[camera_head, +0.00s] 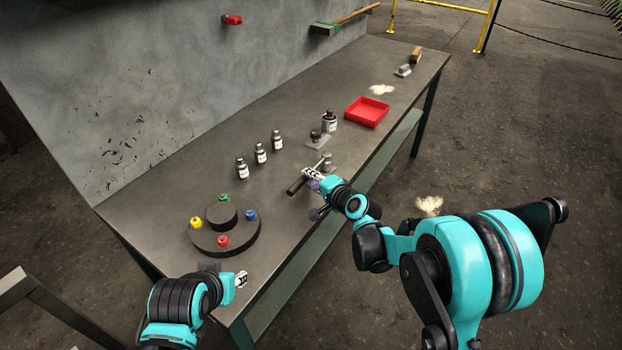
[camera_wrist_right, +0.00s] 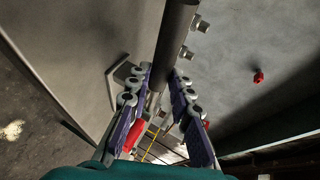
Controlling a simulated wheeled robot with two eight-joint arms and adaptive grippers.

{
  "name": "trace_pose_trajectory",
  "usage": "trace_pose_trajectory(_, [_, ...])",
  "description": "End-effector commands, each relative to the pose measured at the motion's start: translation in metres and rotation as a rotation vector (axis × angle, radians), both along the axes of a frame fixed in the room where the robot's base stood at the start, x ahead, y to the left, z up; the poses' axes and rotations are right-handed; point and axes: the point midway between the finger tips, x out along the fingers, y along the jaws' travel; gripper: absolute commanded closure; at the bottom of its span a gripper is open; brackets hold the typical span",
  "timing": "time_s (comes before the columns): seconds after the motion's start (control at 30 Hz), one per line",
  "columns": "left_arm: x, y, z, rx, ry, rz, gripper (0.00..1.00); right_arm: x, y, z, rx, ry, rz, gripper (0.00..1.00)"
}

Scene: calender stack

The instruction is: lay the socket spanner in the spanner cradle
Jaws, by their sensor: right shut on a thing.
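My right gripper (camera_head: 314,179) is over the workbench, near its front edge. It is shut on a dark rod-like tool, which I take for the socket spanner (camera_head: 296,187). In the right wrist view the dark rod (camera_wrist_right: 174,45) lies between the two finger pads and runs out of the top of the picture. A short grey cylinder (camera_head: 327,160) shows just beyond the gripper; whether it belongs to the tool is unclear. I cannot tell for sure which thing is the spanner cradle. My left gripper (camera_head: 241,279) is near the bench's near end, its jaws too small to read.
Several labelled bottles (camera_head: 261,153) stand on the workbench (camera_head: 180,195). A grey plate with a dark knob (camera_head: 317,139) and a red tray (camera_head: 367,112) are farther along. A round stand with coloured knobs (camera_head: 206,238) is at the near end. A wall closes the back.

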Motion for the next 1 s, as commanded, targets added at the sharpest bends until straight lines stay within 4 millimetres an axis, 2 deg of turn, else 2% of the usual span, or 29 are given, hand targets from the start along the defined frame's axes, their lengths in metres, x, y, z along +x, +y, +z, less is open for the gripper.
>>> trace_pose_trajectory(0.67, [0.0000, 0.0000, -0.0076, 0.000, 0.000, 0.000, 0.65, 0.0000, 0.0000, -0.0084, 0.000, 0.000, 0.000, 1.00])
trace_pose_trajectory(0.7, [0.0000, 0.0000, -0.0076, 0.000, 0.000, 0.000, 0.65, 0.0000, 0.0000, -0.0085, 0.000, 0.000, 0.000, 0.71])
trace_pose_trajectory(0.77, [0.0000, 0.0000, -0.0076, 0.000, 0.000, 0.000, 0.65, 0.0000, 0.0000, -0.0085, 0.000, 0.000, 0.000, 0.56])
trace_pose_trajectory(0.97, [-0.0001, 0.0000, -0.0077, 0.000, 0.000, 0.000, 0.65, 0.0000, 0.0000, -0.0085, 0.000, 0.000, 0.000, 0.55])
trace_pose_trajectory(1.0, [0.0000, 0.0000, -0.0077, 0.000, 0.000, 0.000, 0.65, -0.0001, 0.0000, -0.0088, 0.000, 0.000, 0.001, 0.53])
